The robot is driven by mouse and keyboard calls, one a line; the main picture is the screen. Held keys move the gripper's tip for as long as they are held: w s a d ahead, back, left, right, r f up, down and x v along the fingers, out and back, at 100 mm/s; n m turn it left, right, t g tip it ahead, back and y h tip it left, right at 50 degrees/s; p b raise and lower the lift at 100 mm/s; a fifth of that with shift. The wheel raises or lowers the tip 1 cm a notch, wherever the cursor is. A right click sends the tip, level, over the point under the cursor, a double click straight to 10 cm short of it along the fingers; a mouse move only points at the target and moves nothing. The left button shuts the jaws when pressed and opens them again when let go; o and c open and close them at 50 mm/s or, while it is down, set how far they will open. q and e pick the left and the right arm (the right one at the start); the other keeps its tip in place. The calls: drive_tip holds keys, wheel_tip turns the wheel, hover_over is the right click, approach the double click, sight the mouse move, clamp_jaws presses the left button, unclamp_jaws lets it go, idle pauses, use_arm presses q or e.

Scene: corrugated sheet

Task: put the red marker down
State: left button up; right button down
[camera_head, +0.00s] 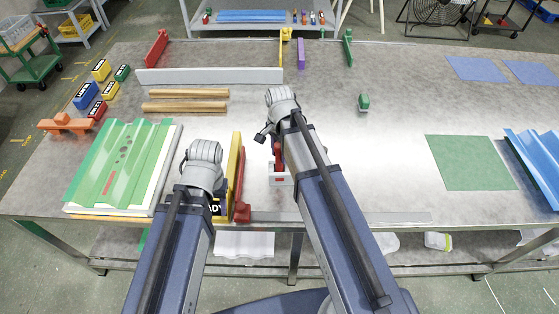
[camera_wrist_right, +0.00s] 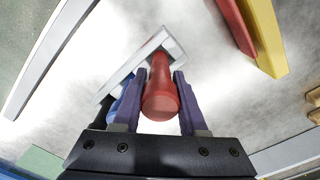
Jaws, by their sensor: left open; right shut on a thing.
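My right gripper (camera_wrist_right: 160,74) is shut on the red marker (camera_wrist_right: 160,92), which sits between its purple fingers with one end toward the camera. The marker's far end is at a small pale holder (camera_wrist_right: 158,45); I cannot tell how deep it sits there. A blue item (camera_wrist_right: 120,100) stands beside the left finger, partly hidden. In the head view the holder (camera_head: 281,180) is a small white box with a red patch, below my right wrist. My left wrist shows at the left front, but its fingers are hidden.
A yellow upright strip (camera_head: 235,160) and a red bar (camera_head: 242,205) stand left of the holder. Green corrugated sheet (camera_head: 120,165) lies at the left. A green mat (camera_head: 471,162) and blue sheet (camera_head: 535,150) are at the right. The table middle right of my right arm is mostly clear.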

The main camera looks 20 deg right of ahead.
use_arm(q)
drive_tip(key=shift+f+b, duration=0.7)
drive_tip(key=shift+f, duration=0.45)
use_arm(e)
drive_tip(key=shift+f, duration=1.2)
use_arm(q)
drive_tip(key=shift+f, duration=0.1)
use_arm(e)
drive_tip(key=shift+f, duration=0.2)
drive_tip(key=shift+c, duration=2.3)
unclamp_jaws()
drive_tip(key=shift+r, duration=0.1)
wheel_tip(320, 180, up, 12)
drive_tip(key=p, duration=1.2)
drive_tip(key=shift+r, duration=0.2)
use_arm(q)
wheel_tip(320, 180, up, 12)
use_arm(e)
drive_tip(key=s+a+n+h, duration=0.1)
drive_tip(key=s+a+n, duration=0.9)
drive_tip(key=s+n, duration=0.4)
drive_tip(key=shift+s+a+n, duration=0.15)
drive_tip(key=shift+a+n, duration=0.1)
drive_tip(key=shift+n, duration=0.75)
